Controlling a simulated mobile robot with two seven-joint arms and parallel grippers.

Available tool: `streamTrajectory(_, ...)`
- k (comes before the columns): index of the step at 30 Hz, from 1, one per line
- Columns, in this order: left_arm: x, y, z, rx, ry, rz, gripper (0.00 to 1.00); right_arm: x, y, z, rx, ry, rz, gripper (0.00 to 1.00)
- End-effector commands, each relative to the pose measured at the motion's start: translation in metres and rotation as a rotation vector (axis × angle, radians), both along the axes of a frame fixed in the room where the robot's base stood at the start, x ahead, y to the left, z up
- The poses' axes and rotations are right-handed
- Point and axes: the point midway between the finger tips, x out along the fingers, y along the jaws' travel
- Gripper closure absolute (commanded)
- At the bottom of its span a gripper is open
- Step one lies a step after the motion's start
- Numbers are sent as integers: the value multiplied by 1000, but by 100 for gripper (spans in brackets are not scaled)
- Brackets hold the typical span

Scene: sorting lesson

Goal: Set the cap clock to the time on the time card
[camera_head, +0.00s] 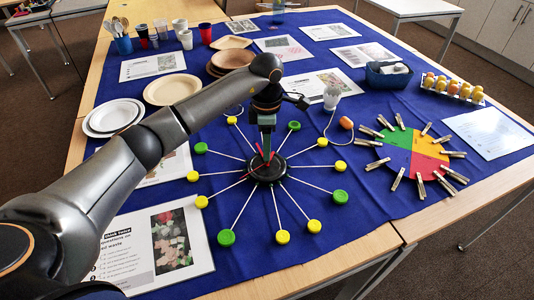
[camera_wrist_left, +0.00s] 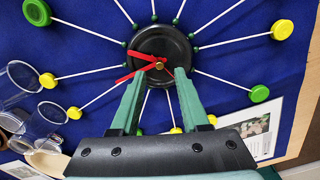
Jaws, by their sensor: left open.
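The cap clock (camera_head: 267,170) lies on the blue cloth: a black hub with white spokes, ending in green and yellow caps. In the left wrist view its hub (camera_wrist_left: 150,42) carries two red hands (camera_wrist_left: 138,73), both pointing to the left side of that picture, one slightly up and one slightly down. My left gripper (camera_head: 267,148) is over the hub. In the left wrist view its green fingers (camera_wrist_left: 161,73) are apart with the hub's centre between or just beyond the tips; nothing is held. Contact with the hands cannot be told. I cannot identify the time card among the printed sheets. My right gripper is out of view.
A coloured disc with clothespins (camera_head: 411,152) lies to the right. A dark blue basket (camera_head: 388,76), a tray of yellow and orange items (camera_head: 452,88) and a clear glass (camera_head: 331,98) stand behind. Plates (camera_head: 113,116) are at the left. Clear cups (camera_wrist_left: 47,125) show in the wrist view.

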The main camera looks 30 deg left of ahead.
Motion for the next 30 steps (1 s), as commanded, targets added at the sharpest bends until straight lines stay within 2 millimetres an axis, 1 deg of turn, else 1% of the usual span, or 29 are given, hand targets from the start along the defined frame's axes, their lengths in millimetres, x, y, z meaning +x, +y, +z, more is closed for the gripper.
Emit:
streamTrajectory(1,-1,-1,-9,-1,2,-1,54,-1,0,-1,0,2,1,50)
streamTrajectory(6,0,-1,-26,-2,0,1,54,-3,0,-3,0,4,0,50)
streamTrajectory(10,0,0,-30,-1,-2,0,54,-3,0,-2,1,3,0,50)
streamTrajectory(17,0,-1,-31,-1,-2,0,54,-2,0,-2,1,1,0,50)
streamTrajectory(20,0,-1,-31,-1,-2,0,65,-2,0,-2,1,0,-1,50)
streamTrajectory(27,0,-1,-30,-1,-2,0,92,-2,-1,-1,0,-1,0,50)
streamTrajectory(29,0,-1,-30,-1,-2,0,98,-2,-1,-1,0,-1,0,50)
streamTrajectory(30,0,-1,-30,-1,-2,0,100,-2,-1,-1,1,-1,-1,50)
